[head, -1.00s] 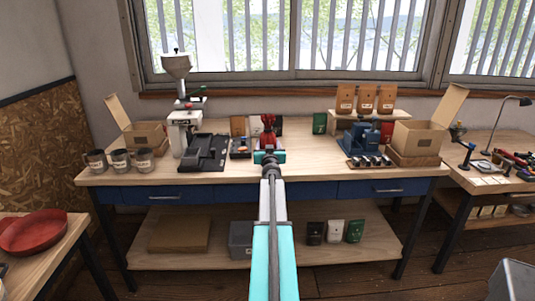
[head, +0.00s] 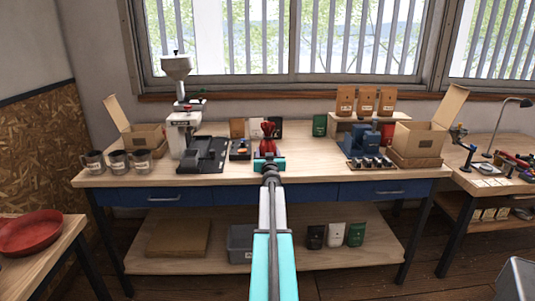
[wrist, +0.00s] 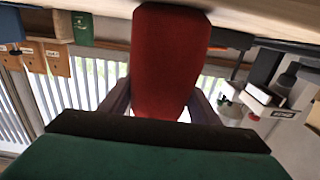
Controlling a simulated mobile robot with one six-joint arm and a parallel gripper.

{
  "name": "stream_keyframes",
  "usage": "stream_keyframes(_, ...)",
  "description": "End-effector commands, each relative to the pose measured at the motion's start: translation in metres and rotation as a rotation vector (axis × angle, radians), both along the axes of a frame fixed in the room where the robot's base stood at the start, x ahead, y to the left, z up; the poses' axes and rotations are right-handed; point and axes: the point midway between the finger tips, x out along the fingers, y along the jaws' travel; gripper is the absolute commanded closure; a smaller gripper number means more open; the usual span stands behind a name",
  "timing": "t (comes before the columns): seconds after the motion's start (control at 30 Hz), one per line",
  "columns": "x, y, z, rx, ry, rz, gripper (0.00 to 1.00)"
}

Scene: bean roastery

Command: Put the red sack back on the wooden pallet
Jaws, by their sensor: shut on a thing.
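The red sack (head: 268,131) is upright in my gripper (head: 269,158), over the front middle of the workbench. In the wrist view the red sack (wrist: 170,62) fills the top middle between the two fingers (wrist: 165,105), which are shut on it. Its lower end is hidden by my gripper in the head view, so I cannot tell whether it touches the bench. A flat, brown wooden slab (head: 179,239) lies on the lower shelf at left; I cannot tell whether it is the wooden pallet.
On the workbench (head: 310,171), a black tray (head: 203,154) and grinder (head: 184,130) stand left of the sack. A blue machine (head: 362,139) and open carton (head: 417,138) stand right. Mugs (head: 116,161) are far left. A grey bin (head: 240,242) sits beside the slab.

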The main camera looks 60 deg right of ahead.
Motion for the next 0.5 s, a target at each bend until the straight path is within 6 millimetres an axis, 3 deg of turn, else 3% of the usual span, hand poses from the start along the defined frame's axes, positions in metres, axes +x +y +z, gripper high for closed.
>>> stream_keyframes(0.03, 0.0001, 0.0001, -0.0005, 0.000, 0.000, 0.000, 0.39)
stream_keyframes(0.13, 0.0002, 0.0001, -0.0004, 0.000, 0.000, 0.000, 0.25)
stream_keyframes(0.5, 0.0003, 0.0002, 0.0011, 0.000, 0.000, 0.000, 0.25)
